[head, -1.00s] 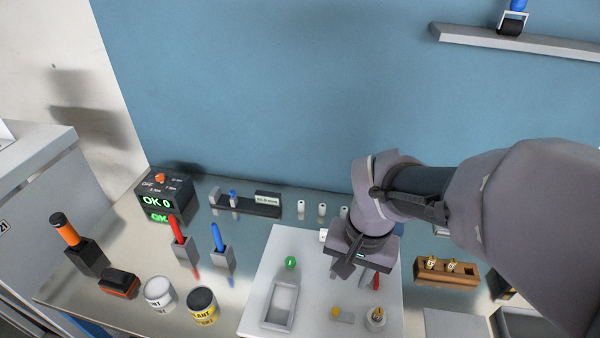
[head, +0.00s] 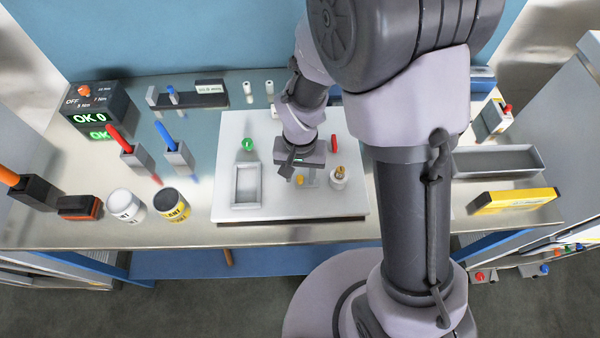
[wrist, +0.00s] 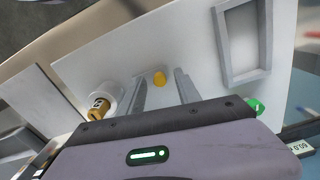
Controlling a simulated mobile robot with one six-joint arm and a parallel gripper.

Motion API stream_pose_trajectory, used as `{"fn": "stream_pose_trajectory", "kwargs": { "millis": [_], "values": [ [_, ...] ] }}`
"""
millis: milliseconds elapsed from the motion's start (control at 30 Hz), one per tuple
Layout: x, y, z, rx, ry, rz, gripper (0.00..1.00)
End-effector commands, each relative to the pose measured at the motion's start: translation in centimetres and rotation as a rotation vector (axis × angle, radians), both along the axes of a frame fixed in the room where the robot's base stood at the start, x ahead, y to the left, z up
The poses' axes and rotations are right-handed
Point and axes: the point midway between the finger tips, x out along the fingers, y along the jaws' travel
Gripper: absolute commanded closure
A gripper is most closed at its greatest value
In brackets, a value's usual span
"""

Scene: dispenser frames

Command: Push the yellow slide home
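The yellow slide shows as a small rounded yellow knob (head: 300,180) on the white board (head: 230,213); the rest of it is hard to make out. The knob also shows in the wrist view (wrist: 159,78). My gripper (head: 297,174) is above the board, right by the knob in the head view. In the wrist view its two grey fingers (wrist: 162,84) are apart, with the knob in line with the gap between their tips. I cannot tell whether a finger touches it. Nothing is held.
A round white holder with a brass piece (head: 338,178) stands just right of the knob. A grey rectangular tray (head: 235,187), a green knob (head: 248,144) and a red piece (head: 334,143) are also on the board. Paint cans (head: 172,205) stand left of it.

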Motion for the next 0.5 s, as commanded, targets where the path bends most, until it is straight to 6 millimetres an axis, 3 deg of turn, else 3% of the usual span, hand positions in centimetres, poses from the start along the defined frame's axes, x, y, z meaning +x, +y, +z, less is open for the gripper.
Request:
{"fn": "stream_pose_trajectory", "kwargs": {
  "millis": [267, 433, 500],
  "values": [
    [0.00, 0.00, -0.08, 0.000, 0.000, -0.001, 0.62],
    [0.01, 0.01, -0.07, 0.000, 0.000, -0.001, 0.96],
    [0.01, 0.01, -0.07, 0.000, 0.000, -0.001, 1.00]
  ]
}}
